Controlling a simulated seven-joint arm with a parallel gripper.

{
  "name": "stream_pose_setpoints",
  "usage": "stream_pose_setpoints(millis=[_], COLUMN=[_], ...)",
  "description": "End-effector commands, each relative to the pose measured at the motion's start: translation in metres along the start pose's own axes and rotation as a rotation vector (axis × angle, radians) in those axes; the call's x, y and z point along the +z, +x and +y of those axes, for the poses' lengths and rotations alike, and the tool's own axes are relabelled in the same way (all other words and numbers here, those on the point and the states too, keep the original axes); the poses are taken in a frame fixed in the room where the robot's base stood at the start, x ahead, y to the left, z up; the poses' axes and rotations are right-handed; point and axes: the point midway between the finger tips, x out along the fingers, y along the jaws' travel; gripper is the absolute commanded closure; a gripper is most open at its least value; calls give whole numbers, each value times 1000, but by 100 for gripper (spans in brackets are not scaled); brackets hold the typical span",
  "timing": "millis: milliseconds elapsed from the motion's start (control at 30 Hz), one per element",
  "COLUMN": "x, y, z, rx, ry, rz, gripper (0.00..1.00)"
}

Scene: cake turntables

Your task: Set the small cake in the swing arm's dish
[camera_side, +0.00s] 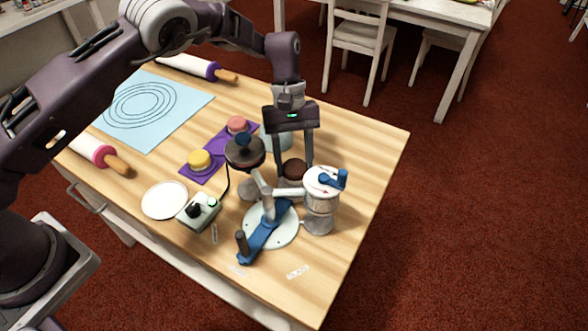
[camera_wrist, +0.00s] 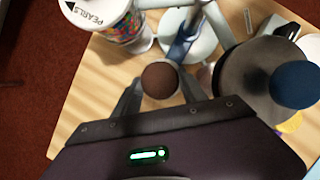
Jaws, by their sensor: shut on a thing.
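My gripper (camera_side: 294,172) points down over the right part of the table and is shut on a small brown cake (camera_side: 294,168). The cake's round top also shows between the fingers in the wrist view (camera_wrist: 160,79). I cannot tell how far it is above what lies under it. The blue swing arm (camera_side: 262,238) with a dark upright peg lies across a pale round turntable (camera_side: 288,236), nearer the side camera than my gripper. The blue arm also shows beyond the cake in the wrist view (camera_wrist: 181,48). I cannot make out its dish clearly.
A pearls jar (camera_side: 320,203) with a blue handle stands close right of my gripper. A dark disc with a blue knob (camera_side: 243,141) stands close left. A yellow cake (camera_side: 200,160), a pink cake (camera_side: 237,124), a control box (camera_side: 207,217) and a white plate (camera_side: 165,200) are farther left.

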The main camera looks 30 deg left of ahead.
Motion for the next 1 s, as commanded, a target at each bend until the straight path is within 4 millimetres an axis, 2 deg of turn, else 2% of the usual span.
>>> stream_pose_setpoints(millis=[133, 800, 833, 933, 1000], x=[-9, -14, -14, -14, -14], y=[22, 33, 33, 33, 33], z=[0, 0, 0, 0, 0], rx=[-2, -1, -1, -1, -1], ry=[0, 0, 0, 0, 0], rz=[-1, 0, 0, 0, 0], gripper=[95, 95, 49, 29, 29])
